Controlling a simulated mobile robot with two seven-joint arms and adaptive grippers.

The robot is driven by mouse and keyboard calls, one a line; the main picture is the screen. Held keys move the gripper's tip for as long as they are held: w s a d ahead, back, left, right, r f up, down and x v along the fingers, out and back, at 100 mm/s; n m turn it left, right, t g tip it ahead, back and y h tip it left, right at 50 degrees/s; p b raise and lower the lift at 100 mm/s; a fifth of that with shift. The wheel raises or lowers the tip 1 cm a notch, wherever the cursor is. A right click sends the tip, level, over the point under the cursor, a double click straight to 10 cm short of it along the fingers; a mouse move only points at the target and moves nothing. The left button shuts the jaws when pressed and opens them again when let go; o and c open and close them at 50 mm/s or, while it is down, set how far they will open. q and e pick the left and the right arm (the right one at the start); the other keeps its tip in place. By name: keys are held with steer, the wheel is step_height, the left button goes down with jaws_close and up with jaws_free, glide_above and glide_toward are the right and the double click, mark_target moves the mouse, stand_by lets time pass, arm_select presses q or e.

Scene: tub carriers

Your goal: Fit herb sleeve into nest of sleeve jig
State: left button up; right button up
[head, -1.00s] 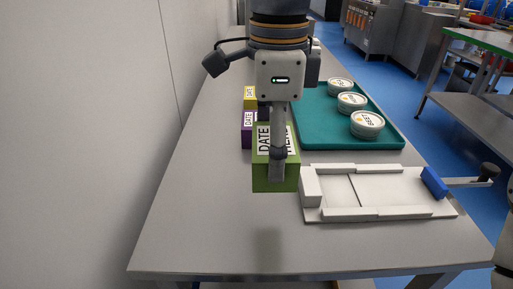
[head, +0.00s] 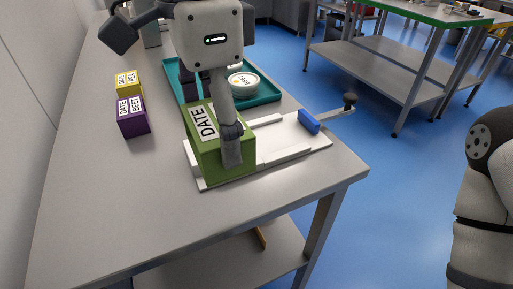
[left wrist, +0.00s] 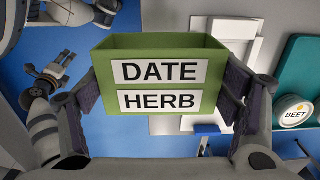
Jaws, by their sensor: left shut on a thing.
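The green herb sleeve (head: 207,152), labelled DATE and HERB, is gripped by my left gripper (head: 231,150). In the head view it is over the left end of the white sleeve jig (head: 285,154), hiding much of that end and the nest. I cannot tell if its bottom touches the jig. In the left wrist view the sleeve (left wrist: 160,75) sits level between both fingers, its label facing the camera. The jig (left wrist: 225,28) shows behind it.
A purple box (head: 133,119) and a yellow box (head: 127,82) stand at left on the table. A teal tray (head: 265,98) with tubs (head: 243,82) is behind the jig. The jig's blue block (head: 309,121) is at its right end. The table's front left is clear.

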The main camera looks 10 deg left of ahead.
arm_select(q)
steer(key=w+a+f, duration=0.1)
steer(key=w+f, duration=0.1)
steer(key=w, duration=0.2)
steer(key=w+a+f, duration=0.1)
steer(key=w+f, duration=0.2)
steer(key=w+a+f, duration=0.1)
steer(key=w+f, duration=0.2)
steer(key=w, duration=0.1)
steer(key=shift+w+f+b, duration=0.2)
steer(key=shift+w+b, duration=0.1)
steer(key=shift+w, duration=0.05)
steer(key=shift+w+f, duration=0.4)
steer(key=shift+f, duration=0.1)
steer(key=f, duration=0.3)
steer(key=shift+w+f, duration=0.25)
steer(key=shift+w, duration=0.05)
arm_select(e)
steer(key=shift+s+f+g, duration=0.3)
steer(key=shift+s+f, duration=0.35)
steer(key=shift+s, duration=0.05)
arm_select(q)
steer(key=o, duration=0.6)
steer(key=shift+f, duration=0.1)
steer(key=o, duration=0.4)
steer(key=shift+c, duration=0.2)
